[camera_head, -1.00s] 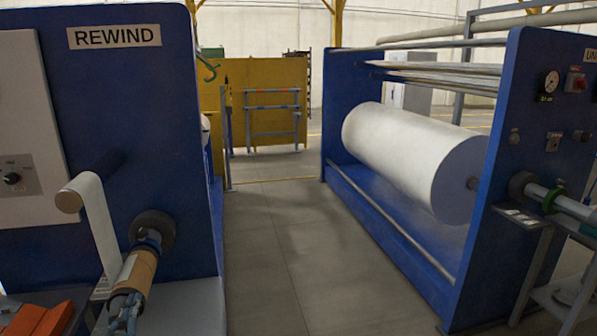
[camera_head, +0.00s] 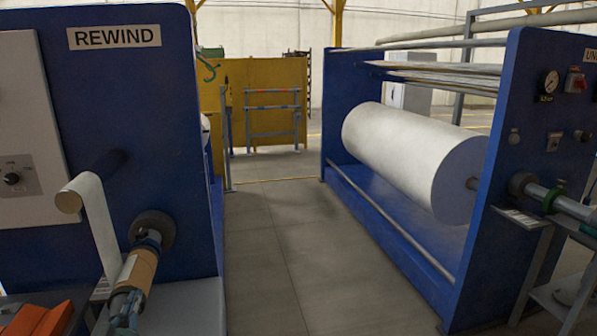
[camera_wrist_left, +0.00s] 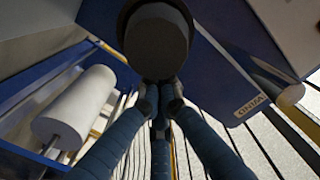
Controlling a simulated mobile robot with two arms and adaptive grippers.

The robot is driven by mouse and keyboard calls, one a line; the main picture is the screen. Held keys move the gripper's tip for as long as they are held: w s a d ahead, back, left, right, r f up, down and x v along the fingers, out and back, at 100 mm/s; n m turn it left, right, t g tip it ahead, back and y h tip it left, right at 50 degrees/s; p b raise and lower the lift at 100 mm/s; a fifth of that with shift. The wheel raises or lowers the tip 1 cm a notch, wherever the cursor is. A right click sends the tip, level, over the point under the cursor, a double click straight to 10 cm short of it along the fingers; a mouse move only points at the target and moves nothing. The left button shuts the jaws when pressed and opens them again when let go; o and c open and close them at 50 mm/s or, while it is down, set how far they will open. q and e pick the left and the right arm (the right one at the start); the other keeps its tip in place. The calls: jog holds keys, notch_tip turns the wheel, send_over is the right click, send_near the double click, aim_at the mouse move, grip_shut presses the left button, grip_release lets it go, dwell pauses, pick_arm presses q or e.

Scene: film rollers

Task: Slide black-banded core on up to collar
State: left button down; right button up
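The tan core (camera_head: 139,266) lies tilted in line with the shaft on the REWIND machine, in the head view. The dark round collar (camera_head: 153,228) is at its far end, with a short blue-grey stretch (camera_head: 149,241) between. My left gripper (camera_head: 125,303) is at the core's near end; its teal fingers overlap that end. In the left wrist view, its fingertips (camera_wrist_left: 162,94) come close together at the edge of a dark round end face (camera_wrist_left: 157,42). Whether they grip anything is unclear. The core's black band is not clear now. My right gripper is not in view.
A second roll end (camera_head: 74,196) juts from the REWIND panel (camera_head: 110,100), left of the shaft. An orange object (camera_head: 40,315) is at lower left. The unwind stand with a large white roll (camera_head: 415,155) is at right. The floor between (camera_head: 270,240) is clear.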

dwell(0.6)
pick_arm(q)
jog(key=p+v, duration=0.1)
jog(key=v, duration=0.1)
jog(key=p+v, duration=0.1)
jog(key=v, duration=0.2)
jog(key=p+v, duration=0.1)
jog(key=v, duration=0.1)
jog(key=shift+s+d+r, duration=0.3)
jog(key=shift+d, duration=0.05)
